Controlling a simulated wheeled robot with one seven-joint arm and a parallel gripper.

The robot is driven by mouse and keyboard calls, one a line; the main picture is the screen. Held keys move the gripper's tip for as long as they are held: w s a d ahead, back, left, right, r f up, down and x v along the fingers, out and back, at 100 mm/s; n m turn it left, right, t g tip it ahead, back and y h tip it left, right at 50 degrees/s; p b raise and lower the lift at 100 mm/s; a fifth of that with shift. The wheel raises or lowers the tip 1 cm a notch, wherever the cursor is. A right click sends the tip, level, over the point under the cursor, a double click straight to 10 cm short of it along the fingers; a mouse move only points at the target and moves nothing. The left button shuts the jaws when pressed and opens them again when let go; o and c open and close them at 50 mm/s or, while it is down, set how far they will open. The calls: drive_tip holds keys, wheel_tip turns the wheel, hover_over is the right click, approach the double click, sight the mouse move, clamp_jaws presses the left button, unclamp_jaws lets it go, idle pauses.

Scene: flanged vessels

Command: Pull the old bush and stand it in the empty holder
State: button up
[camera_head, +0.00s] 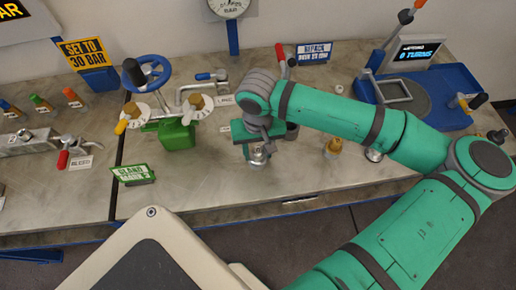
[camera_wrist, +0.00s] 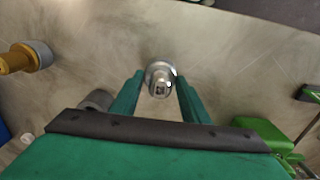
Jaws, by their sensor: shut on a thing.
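My gripper (camera_head: 257,142) points down over the bench, left of the picture's centre-right area. In the wrist view its two green fingers stand on either side of a round silver metal piece (camera_wrist: 160,80), and they are shut on it. The same piece (camera_head: 259,155) shows under my gripper in the head view; it looks like the bush, though its lower part is hidden. I cannot tell whether it is seated or lifted clear. A grey cylinder (camera_head: 292,131) stands just right of my gripper, partly hidden; I cannot tell whether it is the empty holder.
A brass-coloured fitting (camera_head: 333,147) and a small silver piece (camera_head: 373,154) stand to the right. A green block (camera_head: 177,134) with valves and a blue handwheel (camera_head: 148,72) is left. A green sign (camera_head: 134,173) stands near the front. The bench's front middle is clear.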

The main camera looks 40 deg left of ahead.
sight(258, 150)
drive_tip(key=shift+f, duration=0.35)
drive_tip(key=o, duration=1.5)
drive_tip(key=shift+c, duration=0.2)
drive_tip(key=shift+r, duration=0.1)
wheel_tip(258, 150, up, 11)
drive_tip(key=shift+f, duration=0.15)
